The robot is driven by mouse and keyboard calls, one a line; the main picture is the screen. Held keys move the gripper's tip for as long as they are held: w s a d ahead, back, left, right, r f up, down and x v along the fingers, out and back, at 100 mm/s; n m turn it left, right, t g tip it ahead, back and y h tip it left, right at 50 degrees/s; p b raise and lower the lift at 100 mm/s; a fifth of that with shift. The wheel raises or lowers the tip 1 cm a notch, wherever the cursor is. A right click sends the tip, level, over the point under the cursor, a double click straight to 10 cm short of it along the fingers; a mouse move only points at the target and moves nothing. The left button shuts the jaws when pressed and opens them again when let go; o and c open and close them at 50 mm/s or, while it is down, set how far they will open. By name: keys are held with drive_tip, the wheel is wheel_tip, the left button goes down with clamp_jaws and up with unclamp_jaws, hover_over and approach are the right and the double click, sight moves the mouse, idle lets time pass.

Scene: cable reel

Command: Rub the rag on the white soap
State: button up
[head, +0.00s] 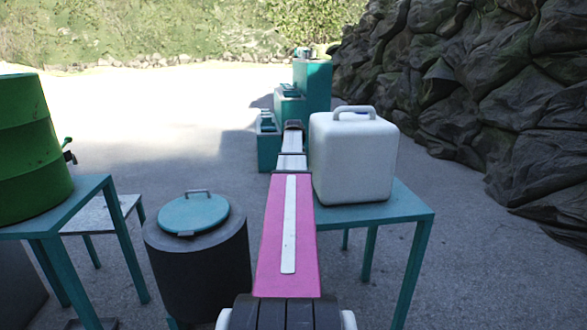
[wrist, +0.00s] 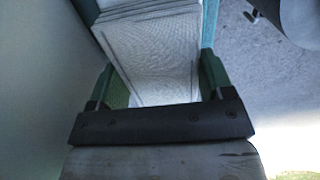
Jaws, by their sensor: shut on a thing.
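My gripper (head: 293,125) is at the far end of my outstretched arm, by the teal pedestals in the head view. In the wrist view my gripper (wrist: 148,22) has its green fingers on both sides of a pale grey, woven-looking folded thing, which appears to be the rag (wrist: 155,62). The gripper is shut on it. The rag cannot be made out in the head view, where my arm covers that spot. I cannot pick out the white soap in either view. Whether the rag touches anything beneath it cannot be told.
A large white container (head: 353,160) with a handle stands on a teal table (head: 405,212), close right of my arm. Stepped teal pedestals (head: 312,88) carry small items. A dark drum (head: 197,262) and a green barrel (head: 30,150) are at left.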

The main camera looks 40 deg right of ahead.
drive_tip(key=shift+f, duration=0.4)
idle(1.2)
drive_tip(key=shift+r, duration=0.1)
drive_tip(key=shift+r, duration=3.45)
drive_tip(key=s+a+f+n, duration=0.1)
drive_tip(key=a+f+n, duration=0.1)
drive_tip(key=a, duration=2.3)
drive_tip(key=s+a+f+n, duration=0.1)
drive_tip(key=a+f+n, duration=0.2)
drive_tip(key=a, duration=2.3)
drive_tip(key=shift+s+f+n, duration=0.2)
drive_tip(key=shift+f+n, duration=0.1)
drive_tip(key=shift+f, duration=0.6)
